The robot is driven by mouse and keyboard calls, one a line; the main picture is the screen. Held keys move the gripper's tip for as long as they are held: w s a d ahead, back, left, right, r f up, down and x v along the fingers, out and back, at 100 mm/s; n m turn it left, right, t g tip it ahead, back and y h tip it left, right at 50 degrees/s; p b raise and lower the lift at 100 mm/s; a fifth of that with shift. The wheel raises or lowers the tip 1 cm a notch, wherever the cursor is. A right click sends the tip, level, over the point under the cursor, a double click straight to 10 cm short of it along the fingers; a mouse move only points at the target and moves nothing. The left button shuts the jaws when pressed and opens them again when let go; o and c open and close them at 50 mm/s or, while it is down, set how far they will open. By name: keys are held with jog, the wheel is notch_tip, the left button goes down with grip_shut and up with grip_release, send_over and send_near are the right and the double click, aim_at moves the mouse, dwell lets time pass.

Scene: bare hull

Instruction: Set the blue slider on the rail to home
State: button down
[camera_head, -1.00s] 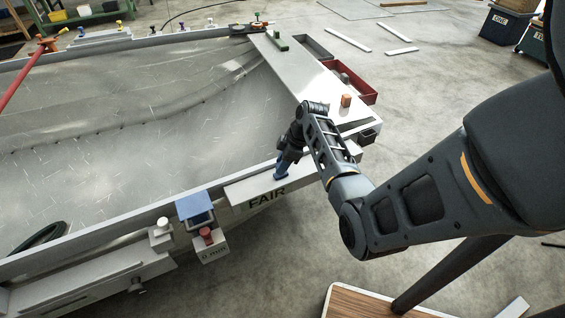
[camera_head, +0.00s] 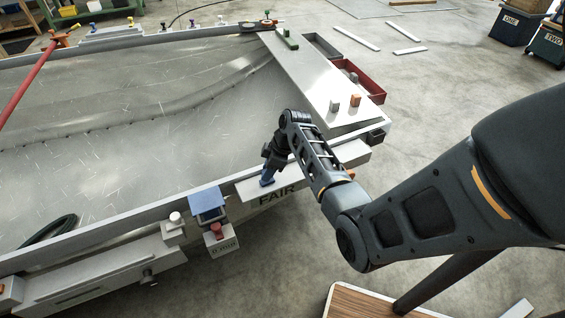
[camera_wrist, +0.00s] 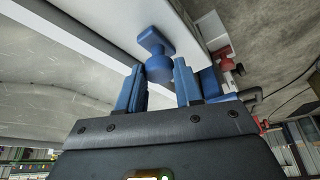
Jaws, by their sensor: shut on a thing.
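The blue slider's knob (camera_wrist: 158,66) shows in the wrist view between the two blue fingers of my gripper (camera_wrist: 159,72). A flat blue piece extends from the round part of the knob over a pale surface. In the head view my gripper (camera_head: 268,179) points down at the light rail (camera_head: 247,190) on the hull's near edge, just left of the letters FAIR. My gripper is shut on the slider. In the head view the slider is mostly hidden by the fingers. No home mark is readable to me.
Left of the rail stands a blue block (camera_head: 208,205) with a red knob (camera_head: 217,231) and a small readout plate (camera_head: 222,246) below. A white knob (camera_head: 175,218) is farther left.

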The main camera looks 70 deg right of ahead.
send_over(250, 189)
jog(key=shift+a, duration=0.1)
dwell(0.3)
jog(key=c, duration=0.8)
grip_release()
jog(key=shift+o, duration=0.2)
jog(key=shift+s, duration=0.1)
jog(key=a+v, duration=0.1)
jog(key=v, duration=0.6)
jog(key=shift+d+r+p, duration=0.3)
jog(key=shift+d+r, duration=0.05)
jog(key=shift+d, duration=0.2)
jog(key=shift+s, duration=0.15)
